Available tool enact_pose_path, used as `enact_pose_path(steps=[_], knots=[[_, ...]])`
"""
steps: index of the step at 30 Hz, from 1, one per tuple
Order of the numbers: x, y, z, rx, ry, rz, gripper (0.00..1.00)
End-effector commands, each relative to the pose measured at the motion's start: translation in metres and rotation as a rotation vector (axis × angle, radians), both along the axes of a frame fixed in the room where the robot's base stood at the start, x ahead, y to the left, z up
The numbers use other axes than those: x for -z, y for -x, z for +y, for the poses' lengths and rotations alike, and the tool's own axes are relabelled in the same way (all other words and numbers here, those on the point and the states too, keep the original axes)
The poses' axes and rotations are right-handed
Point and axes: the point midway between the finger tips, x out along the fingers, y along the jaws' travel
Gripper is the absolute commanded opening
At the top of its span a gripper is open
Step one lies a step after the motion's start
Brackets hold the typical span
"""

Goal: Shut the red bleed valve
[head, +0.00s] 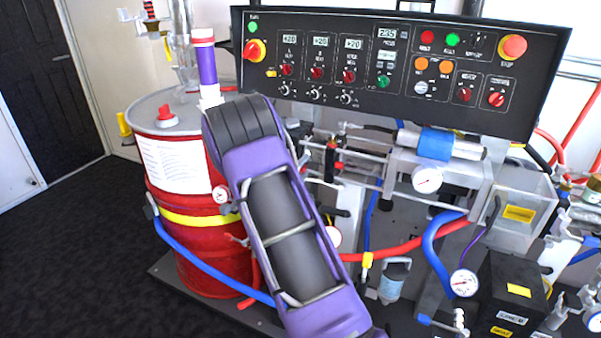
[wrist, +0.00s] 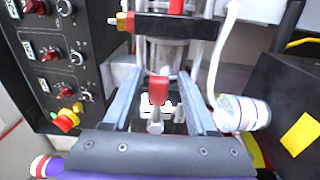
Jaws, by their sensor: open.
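In the wrist view a red-capped lever (wrist: 158,90) on a pale metal stem shows between the fingers of my gripper (wrist: 160,76); it looks like the red bleed valve. My gripper is open, with one grey finger on each side of the lever and gaps beside it. I cannot tell how deep the lever sits between the fingers. In the head view my purple arm crosses the middle, and I cannot make out my gripper or this lever clearly there.
The black control panel (head: 398,72) stands above the pipework, and its edge shows at left in the wrist view (wrist: 50,60). A red drum (head: 205,265) is at left. A black box with a yellow label (wrist: 292,100) is at right. Hoses and gauges crowd the frame.

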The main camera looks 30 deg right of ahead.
Motion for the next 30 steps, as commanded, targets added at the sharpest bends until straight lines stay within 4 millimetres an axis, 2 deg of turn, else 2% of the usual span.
enact_pose_path(steps=[7,21,25,30], knots=[[0.0,0.016,0.023,-0.003,-0.001,0.002,0.57],[-0.001,0.085,0.11,-0.003,-0.001,0.001,0.57],[0.0,0.097,0.126,-0.003,-0.001,0.001,0.57],[0.0,0.106,0.136,-0.001,0.0,0.0,0.57]])
